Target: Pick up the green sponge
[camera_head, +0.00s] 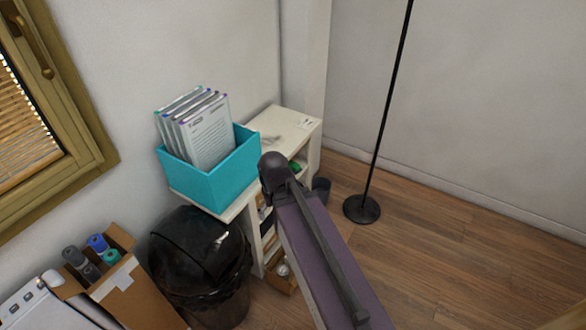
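A small patch of green (295,166) shows in the upper opening of the white shelf unit (290,122), just right of the dark end of my arm. It may be the green sponge, but it is small and partly hidden, so its shape cannot be told. My arm reaches up from the bottom of the view and covers part of the shelf front. My gripper's fingers do not show.
A teal box (222,185) of upright booklets stands on the shelf unit. A black bin (200,262) and a cardboard box (138,290) with rolls stand in front. A dark cup-like container (321,190) and a lamp base (361,209) are to the right. Wooden floor at right is clear.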

